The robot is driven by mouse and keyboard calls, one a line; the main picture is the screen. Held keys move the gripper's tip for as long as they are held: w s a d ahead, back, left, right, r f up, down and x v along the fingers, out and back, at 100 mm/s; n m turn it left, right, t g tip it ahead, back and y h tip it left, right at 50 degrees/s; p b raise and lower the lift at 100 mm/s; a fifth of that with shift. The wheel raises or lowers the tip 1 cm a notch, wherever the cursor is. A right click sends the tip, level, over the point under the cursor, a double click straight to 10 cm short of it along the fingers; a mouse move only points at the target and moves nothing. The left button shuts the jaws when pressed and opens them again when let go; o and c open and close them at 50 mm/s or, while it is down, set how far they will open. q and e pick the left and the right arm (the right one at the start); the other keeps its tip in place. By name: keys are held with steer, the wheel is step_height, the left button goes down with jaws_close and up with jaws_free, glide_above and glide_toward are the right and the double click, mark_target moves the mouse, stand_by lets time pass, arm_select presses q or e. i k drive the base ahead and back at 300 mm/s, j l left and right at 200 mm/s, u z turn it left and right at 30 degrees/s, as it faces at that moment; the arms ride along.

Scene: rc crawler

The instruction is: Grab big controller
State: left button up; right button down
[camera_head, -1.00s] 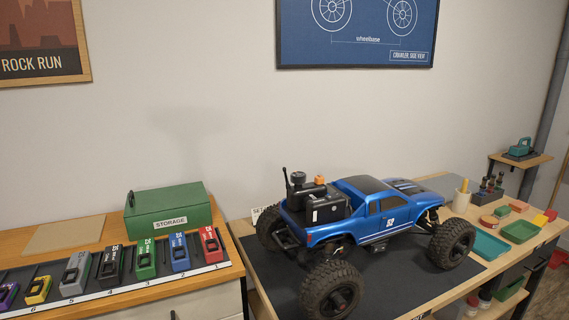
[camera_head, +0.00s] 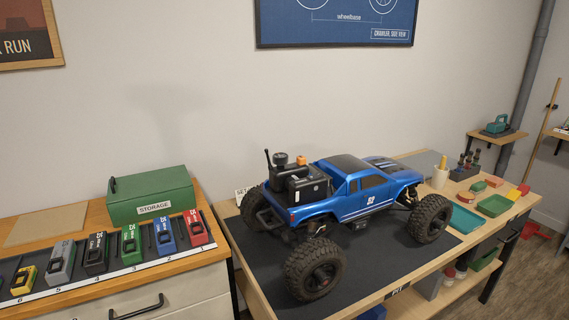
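A large black controller-like unit (camera_head: 300,184) with an antenna, a dark round knob and an orange piece on top sits in the bed of the blue truck (camera_head: 368,196). The truck stands on big black tires on a dark mat (camera_head: 386,264) on the right workbench. Several smaller coloured devices with dark openings stand in a numbered row at the left, among them a red one (camera_head: 195,228), a blue one (camera_head: 165,236) and a green one (camera_head: 131,244). Neither of my grippers is in view.
A green storage box (camera_head: 150,194) stands behind the small devices on the left cabinet (camera_head: 190,287). A gap separates the cabinet from the workbench.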

mark_target(293, 177)
steer(key=i+l+u, duration=0.1)
steer(key=l, duration=0.25)
steer(key=i+l, duration=0.2)
steer(key=l, duration=0.2)
steer(key=i+l+u, duration=0.15)
steer(key=l, duration=0.2)
steer(key=i+l+u, duration=0.1)
steer(key=l, duration=0.3)
steer(key=i+l, duration=0.15)
steer(key=l, duration=0.25)
steer(key=i+l+u, duration=0.15)
steer(key=l, duration=0.25)
